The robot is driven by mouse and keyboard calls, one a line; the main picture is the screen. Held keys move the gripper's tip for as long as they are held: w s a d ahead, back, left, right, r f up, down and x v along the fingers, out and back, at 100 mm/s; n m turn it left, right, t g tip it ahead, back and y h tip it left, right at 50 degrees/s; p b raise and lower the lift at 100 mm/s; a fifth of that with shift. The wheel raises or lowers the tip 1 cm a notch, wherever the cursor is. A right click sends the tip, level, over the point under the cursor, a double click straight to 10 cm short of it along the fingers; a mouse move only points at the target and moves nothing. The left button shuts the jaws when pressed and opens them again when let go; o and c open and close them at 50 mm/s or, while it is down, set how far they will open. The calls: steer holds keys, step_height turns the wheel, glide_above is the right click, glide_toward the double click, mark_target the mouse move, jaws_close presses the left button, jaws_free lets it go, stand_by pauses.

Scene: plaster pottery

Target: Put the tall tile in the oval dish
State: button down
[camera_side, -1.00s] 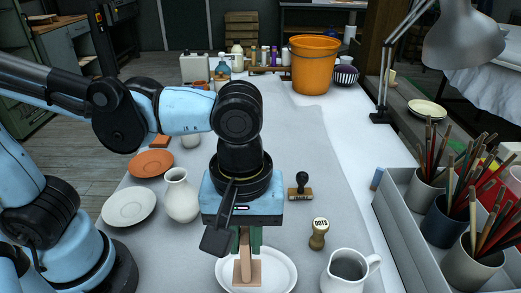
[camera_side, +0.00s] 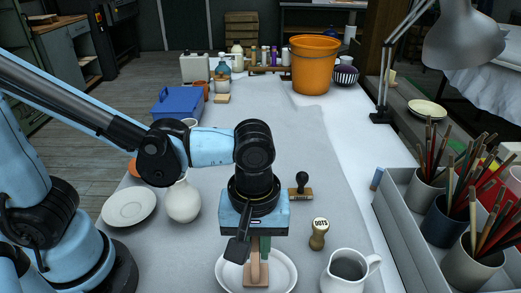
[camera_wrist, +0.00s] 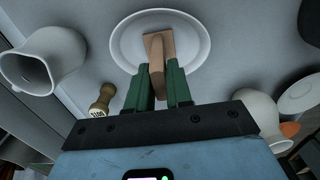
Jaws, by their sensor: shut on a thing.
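The oval dish (camera_side: 286,276) is white and lies flat at the front of the table. It also shows at the top of the wrist view (camera_wrist: 122,45). My gripper (camera_side: 257,253) points down over the dish, its green fingers shut on a tan piece, seemingly the tall tile (camera_side: 256,274). In the wrist view the tile (camera_wrist: 157,70) runs as a narrow bar from between the fingers (camera_wrist: 159,88) to a wider flat end over the dish's middle. I cannot tell whether its lower end touches the dish.
A white jug (camera_side: 346,270) and a stamp marked DOTS (camera_side: 319,233) stand right of the dish. A dark-handled stamp (camera_side: 301,188) is behind. A white vase (camera_side: 183,202) and plate (camera_side: 129,207) are left. A grey tray (camera_side: 418,235) with brush pots borders the right.

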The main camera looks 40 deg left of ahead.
steer(key=shift+f, duration=0.1)
steer(key=c, duration=1)
jaws_free()
steer(key=shift+c, duration=0.2)
step_height(320, 180, up, 12)
steer(key=w+a+f+m+t, duration=0.2)
steer(key=a+m, duration=0.1)
steer(key=a, duration=0.3)
steer(key=w+a+f+m+t, duration=0.1)
steer(key=a+f+m+t, duration=0.1)
steer(key=a, duration=0.4)
steer(key=w+a+f+m+t, duration=0.1)
steer(key=w+a+m+t, duration=0.1)
steer(key=a, duration=0.5)
steer(key=shift+w+f+m+t, duration=0.4)
steer(key=shift+m+t, duration=0.2)
steer(key=shift+m, duration=0.4)
